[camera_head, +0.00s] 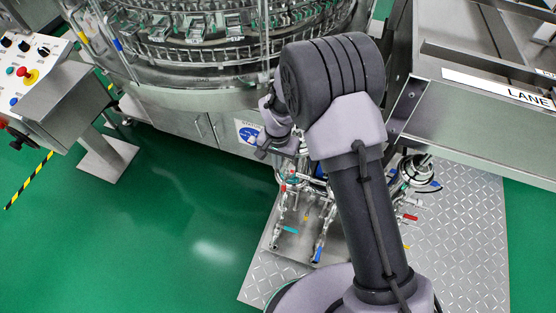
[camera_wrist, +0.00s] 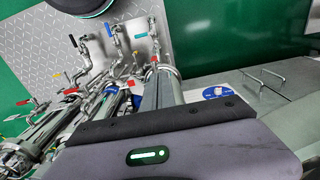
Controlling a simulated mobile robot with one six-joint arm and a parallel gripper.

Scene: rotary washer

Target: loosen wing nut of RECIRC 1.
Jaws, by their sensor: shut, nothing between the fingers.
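My gripper (camera_head: 268,150) is in front of the washer base in the head view, just above and left of the pipework. It is shut and empty; its fingertips are small and partly hidden by my arm there. In the wrist view its grey and black body fills the bottom, and the fingertips cannot be made out. Steel cylindrical housings with clamps, one of them a tall housing (camera_wrist: 163,92), lie just beyond the body. I can read no RECIRC 1 label and cannot pick out its wing nut. My arm hides part of the pipework (camera_head: 300,205) in the head view.
A control panel (camera_head: 35,75) stands at left. A steel conveyor frame (camera_head: 480,110) is at right. The green floor (camera_head: 150,240) at left is clear.

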